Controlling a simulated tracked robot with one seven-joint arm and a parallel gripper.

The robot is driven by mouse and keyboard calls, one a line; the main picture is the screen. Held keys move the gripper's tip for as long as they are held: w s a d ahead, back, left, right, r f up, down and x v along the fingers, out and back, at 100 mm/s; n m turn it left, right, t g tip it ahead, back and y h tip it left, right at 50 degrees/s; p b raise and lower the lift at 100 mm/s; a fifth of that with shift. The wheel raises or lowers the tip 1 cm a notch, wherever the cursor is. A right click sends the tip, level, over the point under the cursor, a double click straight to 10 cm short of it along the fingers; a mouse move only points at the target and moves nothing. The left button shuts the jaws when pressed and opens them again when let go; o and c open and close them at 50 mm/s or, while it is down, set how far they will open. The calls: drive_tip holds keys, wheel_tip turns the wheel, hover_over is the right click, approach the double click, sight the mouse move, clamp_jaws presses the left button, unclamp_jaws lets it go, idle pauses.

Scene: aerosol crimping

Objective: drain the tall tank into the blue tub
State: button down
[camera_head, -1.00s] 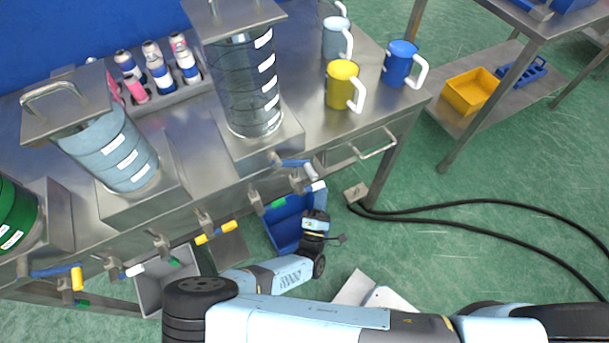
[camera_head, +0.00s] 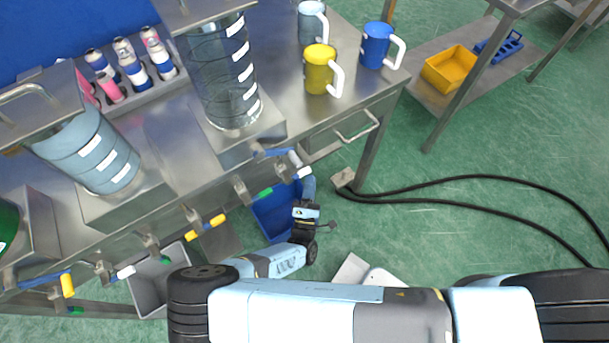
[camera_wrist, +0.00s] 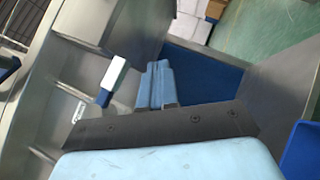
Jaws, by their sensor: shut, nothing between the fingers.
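The tall tank (camera_head: 222,80) is a clear cylinder with white labels under a steel lid on the steel bench. I cannot tell its liquid level. A valve handle with blue and white parts (camera_head: 285,154) is at the bench front below it. A blue handle with a white end (camera_wrist: 114,78) is left of my fingers in the wrist view, apart from them. The blue tub (camera_head: 272,218) is under the bench front, partly hidden by my arm. My gripper (camera_head: 308,183) is shut and empty, close beside the valve above the tub; its fingers (camera_wrist: 156,85) show in the wrist view.
More levers with yellow (camera_head: 207,225) and green (camera_head: 265,193) grips line the bench front. A grey tub (camera_head: 153,285) is lower left. Yellow (camera_head: 320,70) and blue (camera_head: 377,46) mugs stand on the bench.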

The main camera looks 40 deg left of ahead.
drive_tip(key=s+d+f, duration=0.2)
drive_tip(key=d+f, duration=0.4)
drive_tip(key=f, duration=0.2)
drive_tip(key=shift+s+d+f, duration=0.25)
drive_tip(key=shift+d+f, duration=0.1)
drive_tip(key=shift+f, duration=0.05)
